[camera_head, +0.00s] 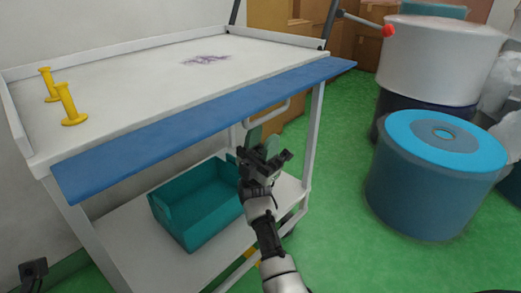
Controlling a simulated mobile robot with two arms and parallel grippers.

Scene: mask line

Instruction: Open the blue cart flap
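The blue flap (190,122) is a long flat strip along the near edge of the white cart (130,75). It reaches from the front left corner past the right corner. I cannot tell its exact tilt. A pale curved handle (268,115) shows just below the flap, right of its middle. My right gripper (268,154) is below the flap and close under the handle, with its dark fingers apart and nothing seen between them. A gap to the flap shows in the picture. My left gripper is not in view.
A teal crate (180,222) sits on the cart's lower shelf, left of my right arm. Two yellow spools (68,105) stand on the cart top. A blue-lidded drum (425,190) and a white drum (440,60) stand at right. Green floor lies between cart and drums.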

